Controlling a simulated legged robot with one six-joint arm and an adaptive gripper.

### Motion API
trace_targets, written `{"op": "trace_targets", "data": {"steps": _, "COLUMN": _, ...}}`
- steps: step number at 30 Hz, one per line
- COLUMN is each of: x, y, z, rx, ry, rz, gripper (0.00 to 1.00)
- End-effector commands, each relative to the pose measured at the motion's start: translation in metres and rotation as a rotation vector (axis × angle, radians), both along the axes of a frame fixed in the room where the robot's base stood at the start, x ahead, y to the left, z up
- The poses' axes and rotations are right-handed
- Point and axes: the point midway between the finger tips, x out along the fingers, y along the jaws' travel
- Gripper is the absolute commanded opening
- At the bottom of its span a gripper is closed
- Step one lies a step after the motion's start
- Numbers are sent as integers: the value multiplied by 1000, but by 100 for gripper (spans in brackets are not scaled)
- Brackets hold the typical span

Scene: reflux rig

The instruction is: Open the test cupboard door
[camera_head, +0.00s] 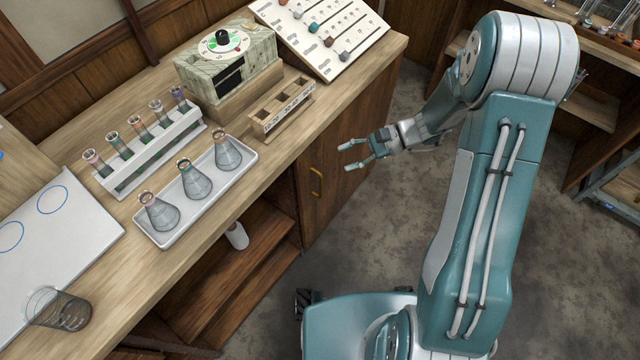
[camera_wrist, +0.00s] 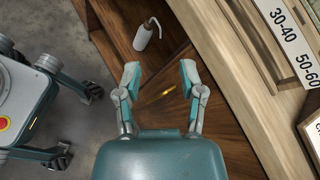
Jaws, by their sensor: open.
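The cupboard door (camera_head: 336,186) is a brown wooden panel under the worktop and looks shut. Its brass handle (camera_head: 316,181) is on the left part of the door. My gripper (camera_head: 345,157) is open and empty in front of the door, right of and above the handle in the head view. In the wrist view the handle (camera_wrist: 167,91) shows between the two fingers of my gripper (camera_wrist: 159,73), apart from both. The door (camera_wrist: 220,122) fills the area behind the right finger. The gap in depth to the handle is hard to judge.
An open shelf bay (camera_head: 250,265) is left of the door, with a white wash bottle (camera_head: 237,236) in it. Above stand a white tray (camera_head: 246,170) of flasks, a test tube rack (camera_head: 118,188) and a labelled wooden block (camera_head: 290,118). The floor (camera_head: 370,240) before the door is clear.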

Motion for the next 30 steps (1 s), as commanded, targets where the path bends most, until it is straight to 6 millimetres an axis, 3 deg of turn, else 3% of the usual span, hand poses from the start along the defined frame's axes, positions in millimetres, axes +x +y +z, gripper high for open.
{"op": "trace_targets", "data": {"steps": 1, "x": 6, "y": -2, "z": -19, "rx": 43, "ry": 46, "rz": -44, "gripper": 51}}
{"op": "trace_targets", "data": {"steps": 9, "x": 29, "y": -9, "z": -107, "rx": 258, "ry": 224, "rz": -290, "gripper": 51}}
{"op": "trace_targets", "data": {"steps": 18, "x": 28, "y": -24, "z": -211, "rx": 446, "ry": 377, "rz": -579, "gripper": 51}}
{"op": "trace_targets", "data": {"steps": 24, "x": 22, "y": -30, "z": -244, "rx": 497, "ry": 414, "rz": -676, "gripper": 51}}
{"op": "trace_targets", "data": {"steps": 30, "x": 28, "y": -17, "z": -246, "rx": 499, "ry": 417, "rz": -681, "gripper": 51}}
